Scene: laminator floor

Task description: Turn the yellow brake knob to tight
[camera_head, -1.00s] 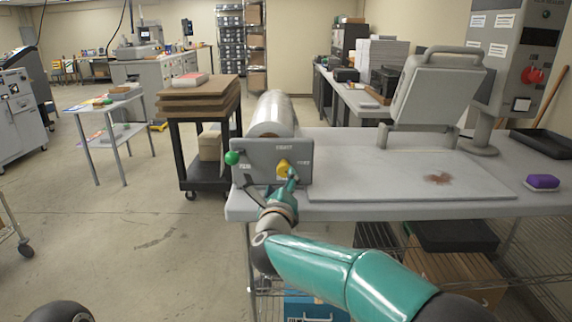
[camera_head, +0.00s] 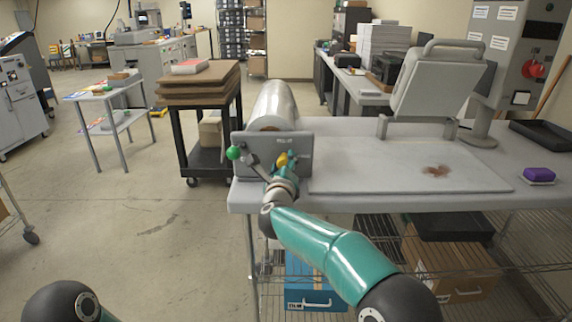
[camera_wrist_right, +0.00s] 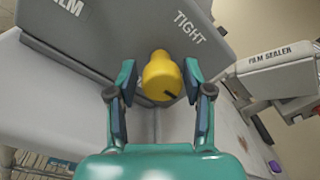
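The yellow brake knob (camera_head: 282,159) sits on the front of a grey panel (camera_head: 307,142) at the left end of the table. In the right wrist view the knob (camera_wrist_right: 160,75) lies between the fingertips of my right gripper (camera_wrist_right: 158,85). The right finger is very close to it, and I cannot tell if they touch. A gap shows at the left finger, so the gripper is open around the knob. The word TIGHT is printed on the panel above and right of the knob in that view. My left gripper is out of view.
A green-balled lever (camera_head: 234,153) sticks out left of the knob. A clear film roll (camera_head: 273,105) lies behind the panel. A film sealer (camera_wrist_right: 275,75) stands to the right. A purple block (camera_head: 539,173) is at the table's right.

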